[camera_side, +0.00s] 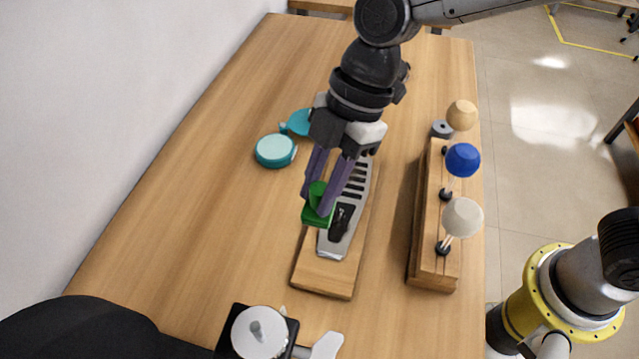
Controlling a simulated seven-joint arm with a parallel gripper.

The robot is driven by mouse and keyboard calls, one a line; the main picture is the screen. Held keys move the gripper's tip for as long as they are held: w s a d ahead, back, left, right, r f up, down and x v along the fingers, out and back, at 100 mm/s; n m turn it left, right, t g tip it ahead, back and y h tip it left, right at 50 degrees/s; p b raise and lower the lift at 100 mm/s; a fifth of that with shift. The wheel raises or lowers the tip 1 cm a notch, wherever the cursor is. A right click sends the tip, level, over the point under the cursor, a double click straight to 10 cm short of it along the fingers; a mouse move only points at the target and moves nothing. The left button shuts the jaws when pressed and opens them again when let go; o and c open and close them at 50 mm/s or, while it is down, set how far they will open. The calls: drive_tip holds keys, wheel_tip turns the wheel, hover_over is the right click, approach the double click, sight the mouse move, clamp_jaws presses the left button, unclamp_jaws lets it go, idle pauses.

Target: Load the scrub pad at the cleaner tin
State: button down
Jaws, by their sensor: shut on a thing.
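My gripper (317,201), with purple fingers, points down and is shut on a green pad (317,216) with a square base and a round green grip. I take this to be the scrub pad. It appears in front of the near half of a silver slotted plate (344,215) on a wooden board; I cannot tell whether it touches the plate. An open round teal tin (275,151) with a pale inside stands on the table to the upper left of the pad. A teal piece (299,123), perhaps its lid, lies behind it, partly hidden by my arm.
A wooden rack (430,240) at right carries upright sticks with tan, blue and cream balls. A white disc on a black block (258,333) stands at the near edge. A yellow-and-grey machine (565,295) is at lower right. The left side of the table (190,215) is clear.

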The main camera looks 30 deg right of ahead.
drive_tip(key=shift+w+a+r+m, duration=0.1)
drive_tip(key=shift+w+r+m, duration=0.15)
drive_tip(key=shift+m, duration=0.25)
drive_tip(key=w+m+t, duration=0.3)
drive_tip(key=w+m, duration=0.4)
drive_tip(key=w, duration=1.3)
drive_tip(key=shift+m+t+h, duration=0.3)
drive_tip(key=shift+m+h, duration=0.1)
drive_tip(key=shift+m, duration=0.1)
drive_tip(key=shift+w+d+f, duration=0.6)
drive_tip(key=shift+w+f, duration=0.1)
drive_tip(key=shift+f, duration=1)
drive_tip(key=shift+w+d+f, duration=0.65)
drive_tip(key=shift+w+f, duration=0.05)
drive_tip(key=shift+f, duration=0.95)
drive_tip(key=shift+w+d+f, duration=0.6)
drive_tip(key=shift+w+f, duration=0.1)
drive_tip(key=shift+f, duration=1)
drive_tip(key=shift+f, duration=0.55)
wheel_tip(320, 180, up, 7)
